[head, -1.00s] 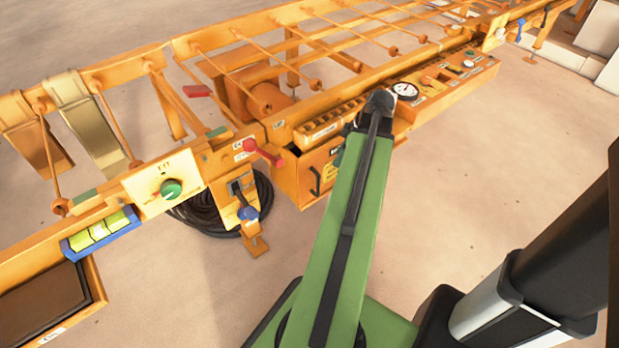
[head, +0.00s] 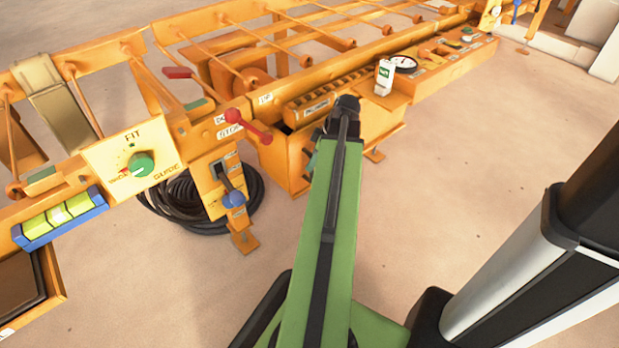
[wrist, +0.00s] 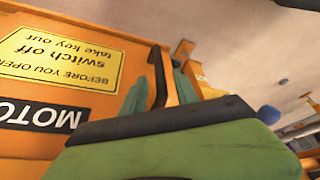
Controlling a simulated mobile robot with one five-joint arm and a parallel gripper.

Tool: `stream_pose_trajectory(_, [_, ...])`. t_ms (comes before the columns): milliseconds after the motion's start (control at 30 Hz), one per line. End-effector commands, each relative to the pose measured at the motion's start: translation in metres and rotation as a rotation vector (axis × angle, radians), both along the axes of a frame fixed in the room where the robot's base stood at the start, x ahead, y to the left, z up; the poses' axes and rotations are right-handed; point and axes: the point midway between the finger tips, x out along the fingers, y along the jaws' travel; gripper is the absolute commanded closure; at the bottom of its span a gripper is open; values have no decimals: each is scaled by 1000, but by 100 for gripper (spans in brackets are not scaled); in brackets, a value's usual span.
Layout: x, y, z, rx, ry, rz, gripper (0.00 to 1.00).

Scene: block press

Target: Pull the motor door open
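The motor door (wrist: 60,45) is an orange panel that fills the left of the wrist view, with a yellow warning label and a black "MOTO…" label. In the head view, part of the orange motor box (head: 278,165) shows left of my arm. The door's dark handle (wrist: 157,78) stands between the two teal fingers of my gripper (wrist: 160,92). The fingers look apart, one on each side of the handle; contact is not clear. In the head view my gripper (head: 314,160) is mostly hidden behind my green arm, as is the handle.
A red lever (head: 247,125), a blue-knobbed lever (head: 234,197) and a green dial (head: 141,164) sit left of the box. A black hose coil (head: 185,200) lies on the floor. A gauge (head: 403,63) and a white-green item (head: 384,76) are at right. Floor at right is clear.

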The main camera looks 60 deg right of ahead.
Motion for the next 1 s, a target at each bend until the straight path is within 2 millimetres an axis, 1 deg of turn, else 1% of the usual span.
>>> stream_pose_trajectory(33, [3,1,-14,0,0,1,64])
stream_pose_trajectory(133, [7,2,-21,0,0,1,64])
stream_pose_trajectory(500, [9,2,-22,0,0,0,64])
stream_pose_trajectory(767, [9,2,-22,0,0,-1,98])
stream_pose_trajectory(800, [8,2,-22,0,0,-1,100])
stream_pose_trajectory(1000, [8,2,-22,0,0,-1,100])
